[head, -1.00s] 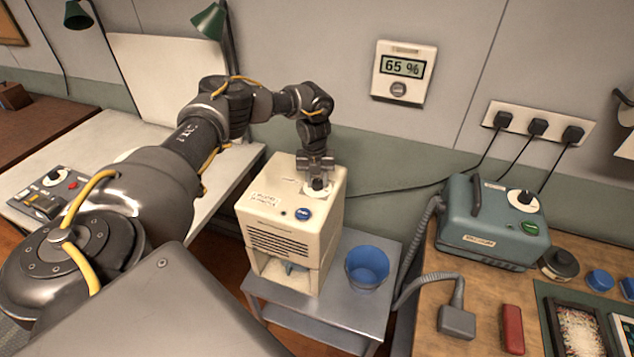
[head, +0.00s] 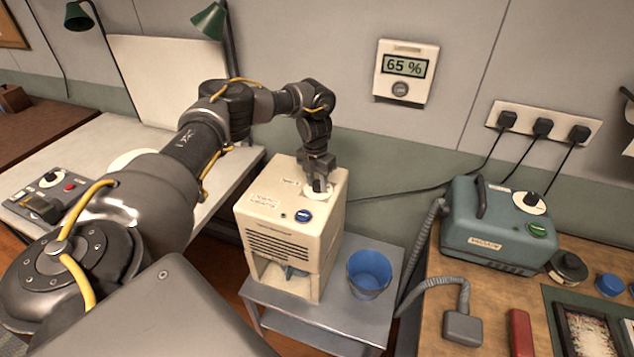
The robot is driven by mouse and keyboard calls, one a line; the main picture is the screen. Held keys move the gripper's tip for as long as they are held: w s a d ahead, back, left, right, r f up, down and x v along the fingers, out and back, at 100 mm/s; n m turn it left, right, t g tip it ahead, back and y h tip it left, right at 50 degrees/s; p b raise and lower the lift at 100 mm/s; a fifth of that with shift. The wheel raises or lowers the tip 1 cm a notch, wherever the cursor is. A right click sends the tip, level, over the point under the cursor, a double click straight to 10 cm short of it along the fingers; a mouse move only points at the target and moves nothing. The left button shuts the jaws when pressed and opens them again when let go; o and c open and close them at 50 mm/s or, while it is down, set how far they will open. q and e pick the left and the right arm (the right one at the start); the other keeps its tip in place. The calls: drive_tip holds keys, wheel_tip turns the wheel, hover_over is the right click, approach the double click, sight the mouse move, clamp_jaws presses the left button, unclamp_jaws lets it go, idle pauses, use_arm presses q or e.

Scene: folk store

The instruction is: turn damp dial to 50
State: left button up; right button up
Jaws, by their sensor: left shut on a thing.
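The cream dehumidifier-like box (head: 290,232) stands on a small grey metal stand in the middle of the head view. On its top is a white dial (head: 310,192), mostly covered by my left gripper (head: 318,186). The left gripper points down and is shut on the dial's knob; the dial's marks are too small and too covered to read. A blue button (head: 303,216) is on the box near the dial. A wall display (head: 405,67) reads 65 %. My right gripper is not in view.
A blue bucket (head: 369,274) stands on the metal stand (head: 340,318) right of the box. A teal machine (head: 497,228) with its own dial (head: 529,202) sits on the wooden bench at right. A control panel (head: 50,190) lies on the left table.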

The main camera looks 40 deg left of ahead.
sight(318, 183)
use_arm(q)
drive_tip(key=shift+r, duration=0.1)
drive_tip(key=o, duration=1)
wheel_tip(318, 183, up, 4)
drive_tip(key=shift+w+a+r+b, duration=0.1)
drive_tip(key=shift+a+b, duration=0.05)
drive_tip(key=shift+b, duration=0.65)
wheel_tip(318, 183, up, 6)
drive_tip(key=shift+a+r, duration=0.15)
drive_tip(key=shift+r, duration=0.1)
